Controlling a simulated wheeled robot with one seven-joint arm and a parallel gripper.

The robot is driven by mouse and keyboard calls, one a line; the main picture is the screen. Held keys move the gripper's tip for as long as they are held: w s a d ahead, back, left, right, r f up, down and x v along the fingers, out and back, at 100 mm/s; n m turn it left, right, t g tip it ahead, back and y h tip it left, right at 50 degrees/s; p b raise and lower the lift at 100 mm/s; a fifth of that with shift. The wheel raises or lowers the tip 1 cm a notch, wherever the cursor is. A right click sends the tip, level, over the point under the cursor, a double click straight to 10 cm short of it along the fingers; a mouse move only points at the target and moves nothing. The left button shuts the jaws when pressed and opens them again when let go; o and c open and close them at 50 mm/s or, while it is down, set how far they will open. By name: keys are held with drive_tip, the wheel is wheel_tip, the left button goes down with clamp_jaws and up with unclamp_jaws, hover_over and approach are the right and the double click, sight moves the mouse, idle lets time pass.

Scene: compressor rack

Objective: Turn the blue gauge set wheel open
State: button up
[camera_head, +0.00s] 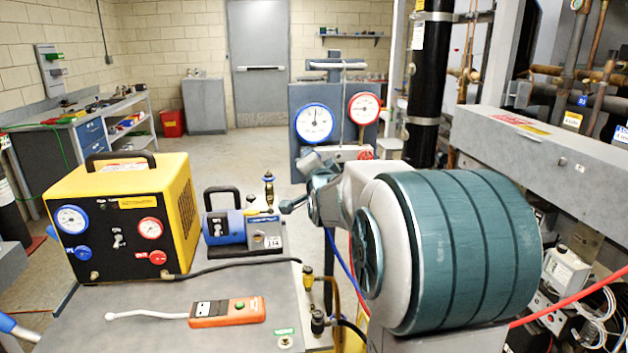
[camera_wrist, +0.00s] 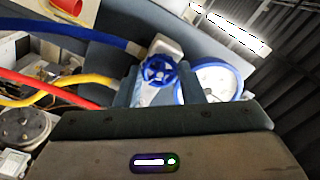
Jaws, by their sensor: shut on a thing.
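The blue gauge set wheel (camera_wrist: 158,70) shows in the wrist view on the pale manifold block, between the two fingers of my gripper (camera_wrist: 159,82). The fingers are shut on it, one on each side. In the head view the wheel is hidden behind my wrist. The gauge set there has a blue-rimmed gauge (camera_head: 314,123), a red-rimmed gauge (camera_head: 364,108) and a red wheel (camera_head: 365,155) on a dark panel (camera_head: 300,92). The blue-rimmed gauge also shows in the wrist view (camera_wrist: 214,84), right of the wheel.
Blue (camera_wrist: 75,30), yellow (camera_wrist: 60,85) and red hoses run at the left in the wrist view. A cart top (camera_head: 150,320) carries a yellow machine (camera_head: 125,215), a blue pump (camera_head: 235,228) and an orange meter (camera_head: 228,312). A grey beam (camera_head: 560,150) is at the right.

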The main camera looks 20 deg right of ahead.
drive_tip(key=shift+d+n+b, duration=0.1)
drive_tip(key=shift+n+b, duration=7.55)
drive_tip(key=shift+n, duration=2.75)
drive_tip(key=o, duration=1)
